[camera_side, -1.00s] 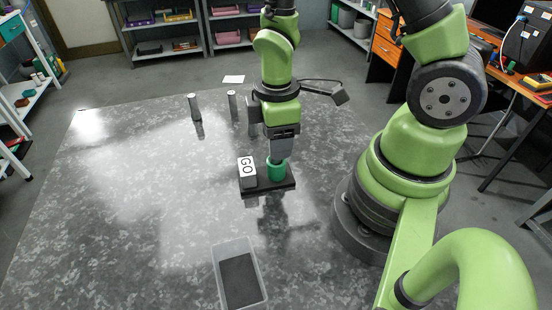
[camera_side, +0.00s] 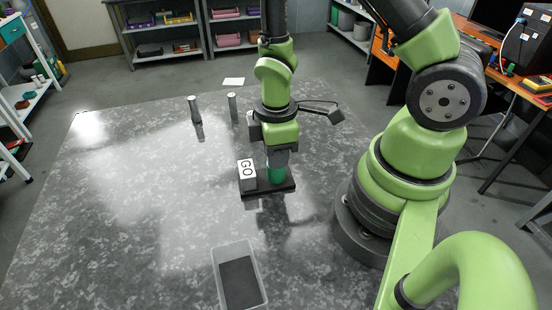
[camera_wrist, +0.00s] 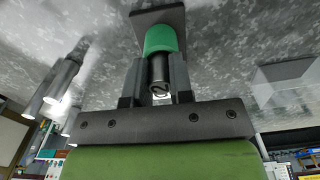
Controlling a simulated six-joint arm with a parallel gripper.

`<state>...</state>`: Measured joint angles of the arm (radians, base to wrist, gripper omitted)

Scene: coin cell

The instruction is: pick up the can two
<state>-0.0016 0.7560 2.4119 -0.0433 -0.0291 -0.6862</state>
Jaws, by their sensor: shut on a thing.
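The can marked 2 (camera_wrist: 158,74) is a dark grey cylinder standing in the green round holder (camera_wrist: 160,38) in the wrist view. My gripper (camera_wrist: 160,62) is shut on this can, one finger on each side. In the side view my gripper (camera_side: 278,162) points down over the green holder (camera_side: 277,175) and hides the can there. The holder stands on a black base plate (camera_side: 285,188).
A white block marked GO (camera_side: 246,172) stands on the same plate, left of the holder. Two grey cans (camera_side: 194,108) (camera_side: 232,104) stand farther back left. A clear bin with a dark floor (camera_side: 238,282) lies in front. The table's left side is bare.

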